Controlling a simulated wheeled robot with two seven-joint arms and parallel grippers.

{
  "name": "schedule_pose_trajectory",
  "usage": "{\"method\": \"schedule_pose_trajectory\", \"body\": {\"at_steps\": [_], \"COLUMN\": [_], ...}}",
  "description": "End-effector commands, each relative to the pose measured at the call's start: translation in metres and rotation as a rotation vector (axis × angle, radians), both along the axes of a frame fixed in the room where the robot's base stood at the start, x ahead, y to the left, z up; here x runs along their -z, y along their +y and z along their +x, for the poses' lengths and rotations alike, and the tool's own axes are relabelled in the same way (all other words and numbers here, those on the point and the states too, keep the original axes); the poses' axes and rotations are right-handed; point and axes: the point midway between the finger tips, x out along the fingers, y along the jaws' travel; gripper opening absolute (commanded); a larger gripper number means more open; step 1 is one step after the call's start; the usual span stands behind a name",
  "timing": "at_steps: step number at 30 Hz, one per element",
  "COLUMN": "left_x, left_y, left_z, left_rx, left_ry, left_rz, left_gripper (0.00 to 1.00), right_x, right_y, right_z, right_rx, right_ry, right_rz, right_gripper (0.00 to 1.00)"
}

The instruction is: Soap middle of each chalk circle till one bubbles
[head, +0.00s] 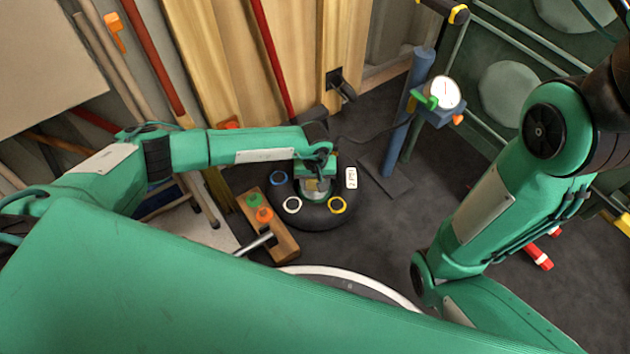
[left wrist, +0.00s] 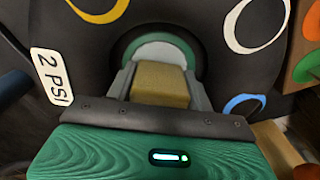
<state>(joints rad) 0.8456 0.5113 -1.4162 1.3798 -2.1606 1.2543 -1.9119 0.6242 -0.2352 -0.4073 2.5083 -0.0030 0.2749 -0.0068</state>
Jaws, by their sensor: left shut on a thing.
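A black round tube (head: 312,220) lies on the floor, with a white "2 PSI" label (head: 351,177). It bears a blue chalk circle (head: 278,177), a white one (head: 292,205) and a yellow one (head: 337,204). In the left wrist view the yellow circle (left wrist: 97,16), white circle (left wrist: 233,40) and blue circle (left wrist: 230,108) show partly; no bubbles show. My left gripper (head: 317,185) is shut on a tan sponge (left wrist: 160,84), over a green-rimmed dish (left wrist: 122,46) with pale contents in the tube's middle. I cannot tell whether they touch. My right gripper is out of view.
A wooden block (head: 284,243) with green and orange knobs stands left of the tube. A gauge (head: 441,92) sits on a stand behind right. Boards and poles lean at the back. Dark floor right of the tube is clear; a red object (head: 540,258) lies farther right.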

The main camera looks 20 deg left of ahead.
Motion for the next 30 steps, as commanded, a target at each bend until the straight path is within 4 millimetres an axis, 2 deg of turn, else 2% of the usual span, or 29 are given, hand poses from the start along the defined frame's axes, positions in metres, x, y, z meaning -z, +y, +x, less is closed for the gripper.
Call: {"method": "schedule_pose_trajectory", "body": {"at_steps": [30], "left_x": [0.0061], "left_y": [-0.0001], "left_z": [0.0000], "left_rx": [0.000], "left_ry": [0.000], "left_rz": [0.000], "left_gripper": [0.34], "right_x": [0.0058], "right_y": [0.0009], "right_z": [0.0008], "right_rx": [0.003], "right_ry": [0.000], "right_rz": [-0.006], "right_gripper": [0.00]}}
